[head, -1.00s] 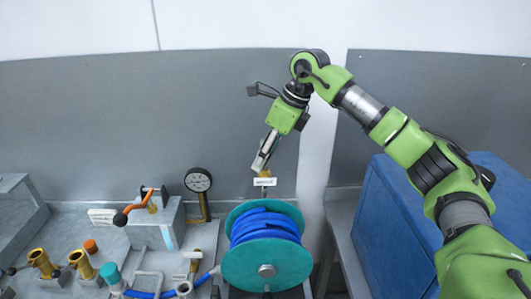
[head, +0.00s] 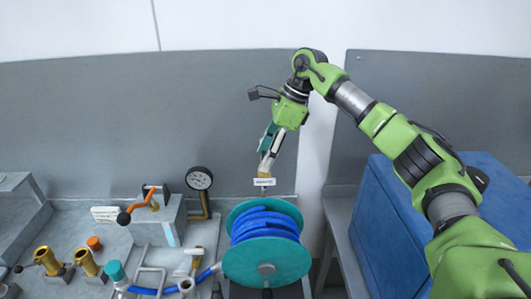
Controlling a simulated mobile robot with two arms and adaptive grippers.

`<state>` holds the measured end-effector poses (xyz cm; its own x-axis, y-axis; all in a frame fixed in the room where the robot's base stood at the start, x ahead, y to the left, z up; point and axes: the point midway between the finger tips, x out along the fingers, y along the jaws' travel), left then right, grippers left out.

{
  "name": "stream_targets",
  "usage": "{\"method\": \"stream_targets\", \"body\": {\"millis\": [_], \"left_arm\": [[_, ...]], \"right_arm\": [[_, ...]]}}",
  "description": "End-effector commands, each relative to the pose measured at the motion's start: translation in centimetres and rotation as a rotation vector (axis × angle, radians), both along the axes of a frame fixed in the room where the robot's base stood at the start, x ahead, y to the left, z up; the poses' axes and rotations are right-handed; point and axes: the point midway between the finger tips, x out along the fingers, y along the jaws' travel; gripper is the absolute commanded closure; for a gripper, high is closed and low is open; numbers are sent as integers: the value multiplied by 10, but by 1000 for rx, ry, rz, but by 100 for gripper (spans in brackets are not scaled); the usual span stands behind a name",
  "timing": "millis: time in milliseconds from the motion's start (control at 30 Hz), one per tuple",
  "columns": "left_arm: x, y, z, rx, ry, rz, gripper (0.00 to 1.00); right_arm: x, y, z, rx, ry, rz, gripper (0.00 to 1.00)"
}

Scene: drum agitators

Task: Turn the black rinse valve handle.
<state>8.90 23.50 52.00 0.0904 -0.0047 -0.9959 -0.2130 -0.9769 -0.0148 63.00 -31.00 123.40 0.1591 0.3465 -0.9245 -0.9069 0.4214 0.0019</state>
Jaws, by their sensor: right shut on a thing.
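My right gripper (head: 265,170) reaches down from the upper right, its fingertips at a small brass valve (head: 263,175) behind the hose reel. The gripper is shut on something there. The black rinse valve handle is too small and covered to make out; it appears to be between the fingers. A white label (head: 264,182) hangs just below the fingertips. My left gripper is not in view.
A teal reel (head: 266,262) with blue hose (head: 265,222) stands right below the gripper. A pressure gauge (head: 199,178), an orange lever (head: 140,206) and brass fittings (head: 48,260) are on the left bench. A blue box (head: 400,235) stands at right.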

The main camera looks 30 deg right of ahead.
Motion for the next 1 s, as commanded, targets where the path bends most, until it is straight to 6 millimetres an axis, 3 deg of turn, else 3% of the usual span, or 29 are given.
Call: {"method": "stream_targets", "body": {"millis": [233,267,300,333,733,1000], "left_arm": [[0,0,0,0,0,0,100],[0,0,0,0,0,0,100],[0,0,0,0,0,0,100],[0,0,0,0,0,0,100],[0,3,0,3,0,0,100],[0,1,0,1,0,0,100]], "right_arm": [[1,-1,3,0,-8,1,72],[1,-1,3,0,-8,1,45],[1,-1,3,0,-8,1,35],[1,-1,3,0,-7,0,33],[0,-2,6,0,-5,-1,33],[-8,-19,51,1,-8,-3,33]]}}
